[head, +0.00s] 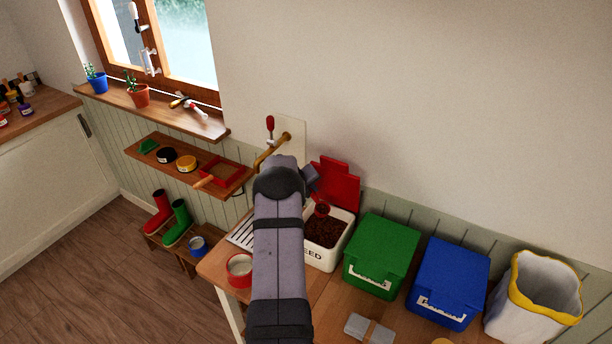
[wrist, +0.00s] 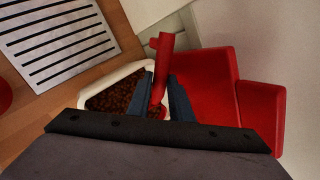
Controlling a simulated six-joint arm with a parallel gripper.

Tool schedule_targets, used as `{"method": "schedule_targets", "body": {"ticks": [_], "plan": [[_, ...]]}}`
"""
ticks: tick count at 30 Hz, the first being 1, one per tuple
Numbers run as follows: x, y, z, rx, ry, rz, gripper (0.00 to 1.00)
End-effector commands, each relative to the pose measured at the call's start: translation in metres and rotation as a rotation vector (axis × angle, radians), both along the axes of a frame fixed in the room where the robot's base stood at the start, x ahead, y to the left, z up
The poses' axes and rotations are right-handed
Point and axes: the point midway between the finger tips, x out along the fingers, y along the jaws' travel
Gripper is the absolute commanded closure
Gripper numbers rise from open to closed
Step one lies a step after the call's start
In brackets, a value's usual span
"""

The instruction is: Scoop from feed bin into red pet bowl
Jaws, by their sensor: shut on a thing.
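The white feed bin (head: 339,246), lettered "EED" where it shows, stands on the bench with its red lid (head: 338,186) open at the back. Brown feed (head: 325,230) fills it, and the feed also shows in the wrist view (wrist: 110,98). My gripper (wrist: 168,92) is shut on the red handle of a scoop (wrist: 161,62), over the bin. Part of the red scoop (head: 321,209) shows at the feed in the head view; how deep it sits I cannot tell. The red pet bowl (head: 239,268) stands at the bench's left front, left of my arm, with a pale inside.
Right of the bin stand a green bin (head: 382,252), a blue bin (head: 449,275) and a white sack with a yellow rim (head: 533,300). A slatted drain panel (wrist: 58,45) lies left of the bin. A brass tap (head: 271,150) rises behind my arm.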

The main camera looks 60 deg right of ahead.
Motion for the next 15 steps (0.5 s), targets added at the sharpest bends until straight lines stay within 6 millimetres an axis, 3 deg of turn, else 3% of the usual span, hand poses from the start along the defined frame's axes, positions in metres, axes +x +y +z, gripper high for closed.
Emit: {"method": "schedule_targets", "body": {"ticks": [15], "plan": [[-0.0025, 0.0008, -0.005, 0.004, 0.012, 0.029, 1.0]]}}
